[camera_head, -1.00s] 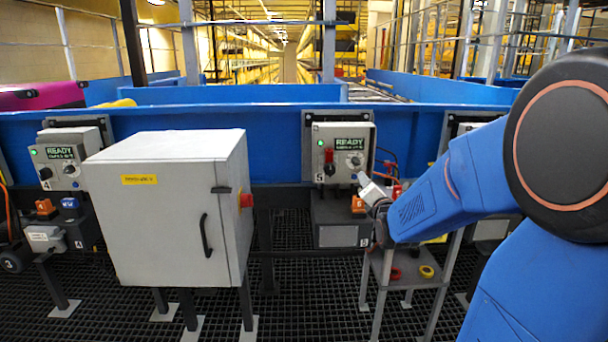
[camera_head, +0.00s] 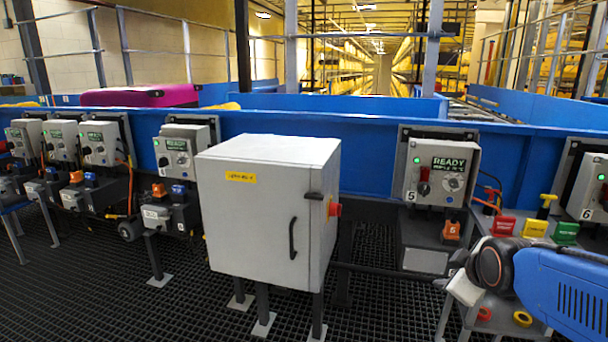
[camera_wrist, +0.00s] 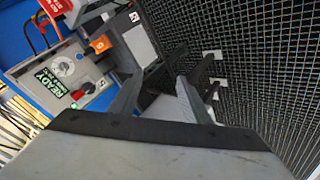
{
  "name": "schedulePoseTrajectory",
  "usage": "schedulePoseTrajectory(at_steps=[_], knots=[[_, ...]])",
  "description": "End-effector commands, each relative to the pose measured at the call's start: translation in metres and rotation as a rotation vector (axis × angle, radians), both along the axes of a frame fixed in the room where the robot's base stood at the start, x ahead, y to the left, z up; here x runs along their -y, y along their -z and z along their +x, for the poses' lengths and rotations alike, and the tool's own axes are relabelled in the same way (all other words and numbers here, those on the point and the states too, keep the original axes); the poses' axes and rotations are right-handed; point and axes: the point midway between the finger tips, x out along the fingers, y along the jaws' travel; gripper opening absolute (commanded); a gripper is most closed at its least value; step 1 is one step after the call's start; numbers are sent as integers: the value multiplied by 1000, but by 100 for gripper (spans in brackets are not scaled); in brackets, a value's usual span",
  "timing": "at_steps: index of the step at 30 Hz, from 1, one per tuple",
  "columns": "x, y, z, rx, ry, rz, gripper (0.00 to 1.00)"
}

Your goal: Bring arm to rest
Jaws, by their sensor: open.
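My blue arm comes in from the right edge in the head view. My gripper (camera_head: 454,276) is at its end, pointing left, in front of a small grey stand and beside the lower part of station 5. In the wrist view the two fingers of my gripper (camera_wrist: 160,98) are spread apart with nothing held between them. The station 5 control box (camera_head: 440,172) shows a green READY display and a red switch. It also shows in the wrist view (camera_wrist: 62,75), to the left of the fingers.
A white cabinet (camera_head: 250,215) with a red knob stands left of my gripper. The grey stand bears red, yellow and green blocks (camera_head: 534,228) and rings (camera_head: 522,318). A blue conveyor wall (camera_head: 350,150) runs behind. Open grating floor (camera_head: 100,290) lies at front left.

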Motion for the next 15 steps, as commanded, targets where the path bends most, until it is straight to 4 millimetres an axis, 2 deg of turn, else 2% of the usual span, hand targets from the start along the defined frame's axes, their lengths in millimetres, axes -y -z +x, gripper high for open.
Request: schedulePoseTrajectory(at_steps=[1,9,12,15], knots=[[-7,2,-18,-31,45,67,43],[-35,22,-114,-240,368,391,43],[-41,27,-143,-298,472,462,43],[-44,30,-163,-337,547,507,43]])
